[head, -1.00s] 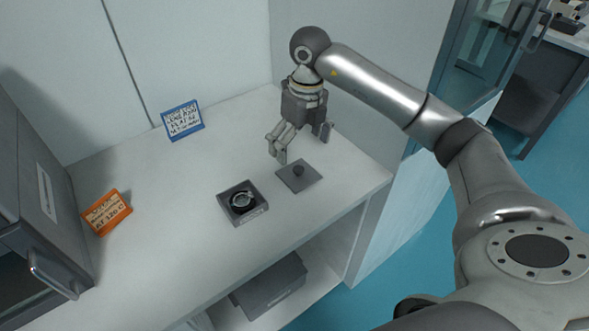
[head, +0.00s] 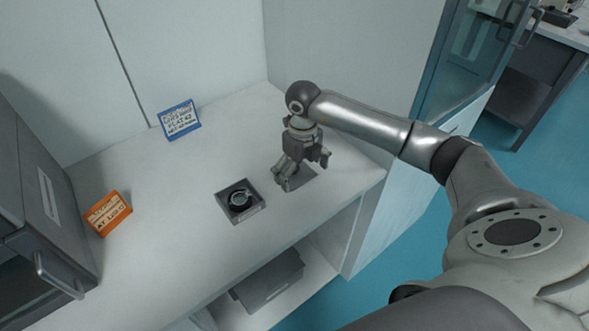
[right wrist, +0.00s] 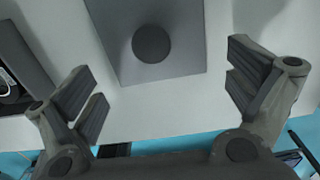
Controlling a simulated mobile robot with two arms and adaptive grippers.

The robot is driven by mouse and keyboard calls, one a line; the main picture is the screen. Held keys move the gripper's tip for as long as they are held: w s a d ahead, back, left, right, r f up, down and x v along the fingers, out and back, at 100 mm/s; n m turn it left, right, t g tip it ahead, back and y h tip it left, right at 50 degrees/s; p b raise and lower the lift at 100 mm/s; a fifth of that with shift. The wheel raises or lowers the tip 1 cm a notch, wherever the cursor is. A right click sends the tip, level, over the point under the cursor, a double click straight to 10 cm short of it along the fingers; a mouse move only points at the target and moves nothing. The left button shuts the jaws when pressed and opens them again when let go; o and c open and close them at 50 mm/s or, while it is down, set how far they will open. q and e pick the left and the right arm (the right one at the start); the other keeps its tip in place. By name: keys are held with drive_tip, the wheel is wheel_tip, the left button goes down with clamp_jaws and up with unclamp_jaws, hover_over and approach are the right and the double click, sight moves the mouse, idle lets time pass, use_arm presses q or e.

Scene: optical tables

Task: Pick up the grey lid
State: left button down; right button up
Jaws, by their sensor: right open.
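The grey lid (head: 306,177) is a flat square plate lying on the white counter, partly hidden by my right gripper in the head view. In the right wrist view the lid (right wrist: 182,68) shows with its round dark knob (right wrist: 152,44) on top. My right gripper (head: 304,174) is open and empty, pointing down just above the lid. In the right wrist view its two fingers (right wrist: 168,88) are spread wide, with the knob between them but farther up the picture. My left gripper is not in view.
An open grey box (head: 240,202) with a dark round item and a ring inside stands left of the lid. A blue-framed sign (head: 180,120), an orange sign (head: 108,213) and a grey cabinet (head: 40,210) stand farther left. The counter's front edge is close.

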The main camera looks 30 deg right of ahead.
clamp_jaws()
idle(0.8)
